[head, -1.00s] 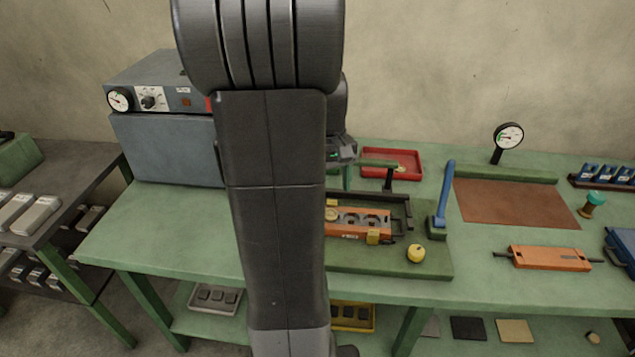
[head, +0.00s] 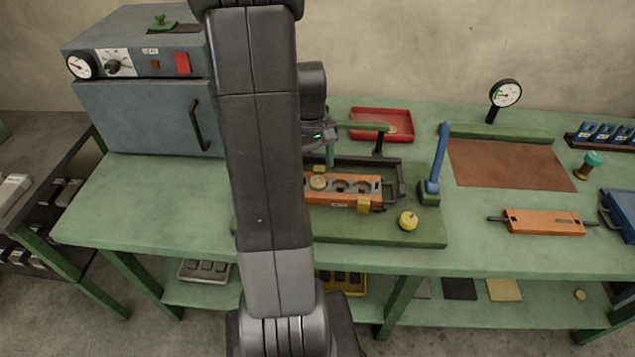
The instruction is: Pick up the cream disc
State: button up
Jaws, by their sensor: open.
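A round cream disc (head: 318,182) sits at the left end of the orange block (head: 345,188), which has dark round openings to its right. Another pale round piece (head: 391,129) lies in the red tray (head: 368,114) and is partly covered by a green bar. The picture does not settle which is the task's disc. My gripper (head: 330,156) is open above the back left of the orange block, apart from the disc in the block. My arm hides part of the gripper and the block's left side.
A grey oven (head: 145,110) stands left. Bench space right of the base is clear up to an orange plate (head: 545,222).

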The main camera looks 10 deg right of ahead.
aim_at(317, 182)
jog(key=f, duration=0.4)
jog(key=shift+s+d+f, duration=0.2)
jog(key=shift+d, duration=0.05)
jog(key=shift+s+f, duration=0.15)
jog(key=shift+f, duration=0.1)
